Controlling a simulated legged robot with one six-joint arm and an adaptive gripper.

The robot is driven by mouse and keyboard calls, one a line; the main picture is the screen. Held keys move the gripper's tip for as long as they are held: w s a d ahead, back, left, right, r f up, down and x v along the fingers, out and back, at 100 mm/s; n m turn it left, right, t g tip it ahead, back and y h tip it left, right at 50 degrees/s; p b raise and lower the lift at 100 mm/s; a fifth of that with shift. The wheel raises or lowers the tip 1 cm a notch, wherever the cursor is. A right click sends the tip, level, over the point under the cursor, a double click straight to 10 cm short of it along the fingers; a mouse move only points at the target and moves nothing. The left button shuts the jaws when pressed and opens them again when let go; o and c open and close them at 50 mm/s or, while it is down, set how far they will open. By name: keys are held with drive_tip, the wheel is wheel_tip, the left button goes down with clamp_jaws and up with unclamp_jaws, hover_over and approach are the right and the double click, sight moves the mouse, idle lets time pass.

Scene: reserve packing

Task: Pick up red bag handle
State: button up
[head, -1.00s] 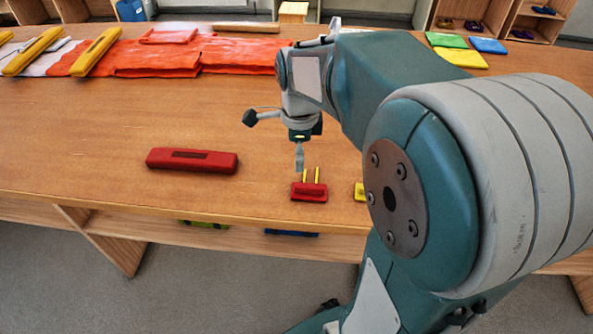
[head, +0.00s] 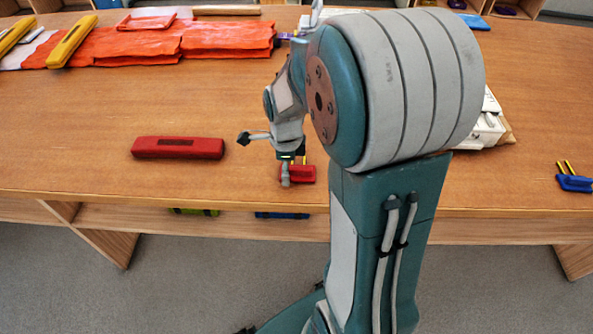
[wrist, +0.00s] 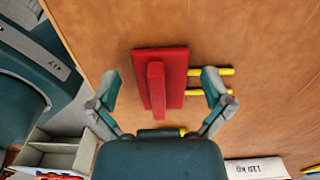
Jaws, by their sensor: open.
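The red bag handle (head: 302,174) lies near the table's front edge, partly hidden by my gripper (head: 286,174) in the head view. In the wrist view the red handle (wrist: 175,75) shows a flat plate with a raised bar along it and two yellow prongs pointing right. In that view my gripper (wrist: 160,90) is open, with one finger on each side of the raised bar. The right finger overlaps the prongs in the picture. I see no grip on the handle; whether a finger touches it I cannot tell.
A long red block (head: 178,148) lies to the left. Orange folded bags (head: 220,42) and yellow bars (head: 70,42) lie at the back left. A blue handle with yellow prongs (head: 574,183) lies at the far right.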

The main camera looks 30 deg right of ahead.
drive_tip(key=shift+d+f, duration=0.1)
drive_tip(key=shift+d, duration=0.1)
drive_tip(key=shift+c, duration=0.3)
drive_tip(key=c, duration=0.9)
drive_tip(key=shift+s+a, duration=0.1)
drive_tip(key=shift+s, duration=0.05)
drive_tip(key=shift+c, duration=0.2)
